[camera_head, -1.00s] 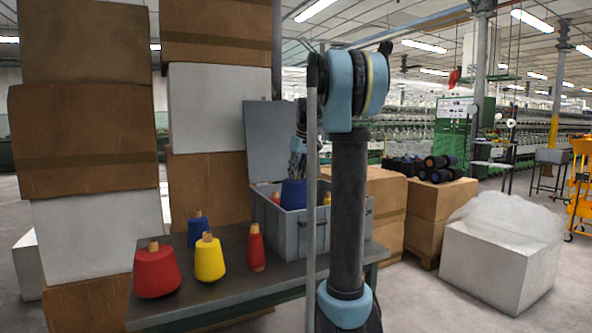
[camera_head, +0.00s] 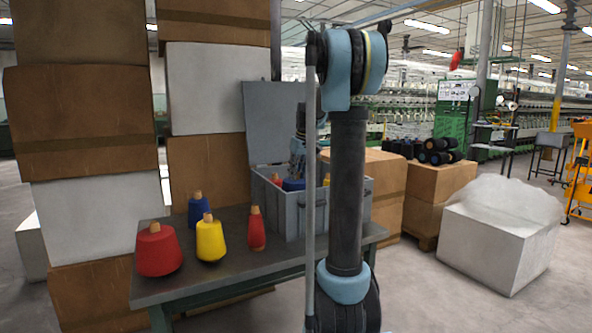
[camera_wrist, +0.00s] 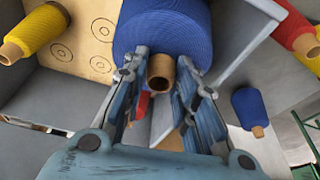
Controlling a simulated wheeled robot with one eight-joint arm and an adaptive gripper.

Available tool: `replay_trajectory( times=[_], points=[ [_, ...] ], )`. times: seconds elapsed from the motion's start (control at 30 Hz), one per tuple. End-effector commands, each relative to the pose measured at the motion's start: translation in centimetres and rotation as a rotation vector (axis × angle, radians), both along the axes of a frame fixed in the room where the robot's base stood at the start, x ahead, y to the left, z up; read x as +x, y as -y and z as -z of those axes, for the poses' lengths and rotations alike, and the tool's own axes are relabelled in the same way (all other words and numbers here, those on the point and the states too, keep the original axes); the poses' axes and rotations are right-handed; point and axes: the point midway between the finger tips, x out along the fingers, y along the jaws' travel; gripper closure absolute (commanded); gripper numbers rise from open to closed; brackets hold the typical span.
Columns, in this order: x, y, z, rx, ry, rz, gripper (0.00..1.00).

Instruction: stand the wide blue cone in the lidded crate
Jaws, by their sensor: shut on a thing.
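The wide blue cone (camera_wrist: 162,28) has a brown core tip (camera_wrist: 161,72). In the wrist view my gripper (camera_wrist: 161,66) is shut on its upper part, fingers on either side of the tip. In the head view the blue cone (camera_head: 293,184) sits low within the grey lidded crate (camera_head: 290,215), mostly hidden by the crate wall; my gripper (camera_head: 297,168) is above it. The crate's lid (camera_head: 272,120) stands open at the back. I cannot tell whether the cone's base touches the crate floor.
A red cone (camera_head: 276,180) and a yellow cone (camera_head: 326,181) are also in the crate. A wide red cone (camera_head: 157,250), a yellow cone (camera_head: 210,240), a slim red cone (camera_head: 256,230) and a blue cone (camera_head: 197,210) stand on the table (camera_head: 215,275) left of the crate.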

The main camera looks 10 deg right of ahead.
Motion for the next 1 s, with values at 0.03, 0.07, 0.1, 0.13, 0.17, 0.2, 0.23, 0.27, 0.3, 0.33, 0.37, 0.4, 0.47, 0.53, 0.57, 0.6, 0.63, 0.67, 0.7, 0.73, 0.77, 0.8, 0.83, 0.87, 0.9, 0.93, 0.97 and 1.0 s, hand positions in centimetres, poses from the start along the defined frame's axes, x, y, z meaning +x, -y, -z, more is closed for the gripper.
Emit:
replay_trajectory(
  times=[0.03,0.07,0.1,0.13,0.17,0.2,0.23,0.27,0.3,0.33,0.37,0.4,0.47,0.53,0.57,0.6,0.63,0.67,0.7,0.73,0.77,0.8,0.83,0.87,0.9,0.93,0.97,1.0],
  points=[
    [0.0,0.0,0.4,0.000,0.001,0.000,1.00],
    [0.0,0.0,0.6,0.000,0.000,0.000,1.00],
    [0.0,0.0,1.0,0.000,0.000,0.000,1.00],
    [0.1,0.0,1.2,0.000,0.000,0.000,1.00],
    [0.1,0.0,1.4,0.000,0.000,0.000,1.00],
    [0.1,-0.1,1.8,0.000,0.000,-0.001,1.00],
    [0.0,-0.1,2.0,0.000,0.001,-0.001,1.00],
    [0.0,-0.1,2.3,0.000,0.001,-0.001,1.00],
    [0.0,-0.1,2.6,0.000,0.001,-0.001,1.00],
    [0.0,-0.1,2.8,0.000,0.000,-0.001,1.00],
    [0.0,-0.1,3.0,0.000,0.000,-0.001,1.00],
    [0.0,-0.1,3.3,0.000,0.001,-0.001,1.00],
    [0.0,-0.1,3.8,0.000,0.001,-0.001,1.00],
    [0.0,-0.1,4.3,0.000,0.001,-0.001,1.00],
    [0.0,-0.1,4.4,0.000,0.001,-0.001,1.00],
    [0.0,-0.1,4.7,0.000,0.001,-0.001,1.00],
    [0.0,-0.1,4.9,0.000,0.001,-0.001,1.00],
    [0.0,-0.1,5.0,0.000,0.001,-0.001,1.00],
    [0.0,-0.1,5.2,0.000,0.001,-0.001,1.00],
    [0.0,-0.1,5.3,0.000,0.001,-0.001,1.00],
    [0.0,-0.1,5.4,0.000,0.001,-0.001,1.00],
    [0.0,-0.1,5.5,0.000,0.001,-0.001,1.00],
    [0.0,-0.1,5.5,0.000,0.001,-0.001,1.00],
    [0.0,-0.1,5.6,0.000,0.001,-0.001,1.00],
    [0.0,-0.1,5.6,0.000,0.001,-0.002,1.00],
    [0.0,-0.1,5.7,0.000,0.001,-0.002,1.00],
    [0.0,-0.1,5.7,0.000,0.001,-0.002,1.00],
    [0.0,-0.1,5.7,0.000,0.001,-0.002,1.00]
  ],
)
